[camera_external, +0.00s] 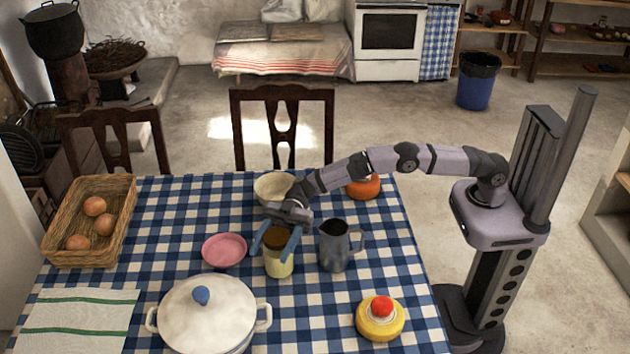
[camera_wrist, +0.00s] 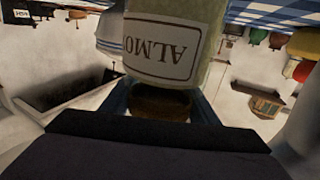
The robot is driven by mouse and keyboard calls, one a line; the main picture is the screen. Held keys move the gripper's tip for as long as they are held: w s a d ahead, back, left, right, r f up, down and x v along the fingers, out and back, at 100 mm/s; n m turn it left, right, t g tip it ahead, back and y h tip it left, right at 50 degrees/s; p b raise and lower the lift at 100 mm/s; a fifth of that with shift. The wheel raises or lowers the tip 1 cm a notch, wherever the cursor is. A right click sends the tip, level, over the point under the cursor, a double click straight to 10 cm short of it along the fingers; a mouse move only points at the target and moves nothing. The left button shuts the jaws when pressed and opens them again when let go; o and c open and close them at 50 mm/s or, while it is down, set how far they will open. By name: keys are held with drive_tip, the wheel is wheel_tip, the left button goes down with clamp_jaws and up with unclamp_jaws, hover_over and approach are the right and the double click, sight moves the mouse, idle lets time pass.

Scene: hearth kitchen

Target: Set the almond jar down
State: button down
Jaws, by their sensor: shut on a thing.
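The almond jar (camera_external: 279,264) is a pale yellow-green jar with a brown lid, upright at the middle of the checked table (camera_external: 190,228). My gripper (camera_external: 276,238) is shut on it near the lid, coming from behind and above. I cannot tell whether the jar's base touches the cloth. In the wrist view the jar (camera_wrist: 205,45) appears upside down, its label reading "ALMO", with the brown lid between the blue fingers (camera_wrist: 160,105).
A pink dish (camera_external: 225,250) is close on the left and a dark pitcher (camera_external: 334,248) close on the right. A white pot (camera_external: 207,315) stands in front left, a cream bowl (camera_external: 273,187) behind. A yellow object with a red top (camera_external: 380,318) is front right. Cloth between it and the pot is clear.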

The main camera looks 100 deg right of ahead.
sight(282, 229)
drive_tip(key=c, duration=0.7)
unclamp_jaws()
drive_tip(key=shift+f, duration=0.15)
drive_tip(key=shift+r, duration=0.3)
drive_tip(key=shift+s+d+f, duration=0.1)
drive_tip(key=shift+s+d, duration=0.1)
drive_tip(key=shift+d, duration=0.4)
drive_tip(key=v, duration=1)
drive_tip(key=shift+s+d+b, duration=0.2)
drive_tip(key=shift+d+b, duration=0.1)
drive_tip(key=shift+b, duration=0.05)
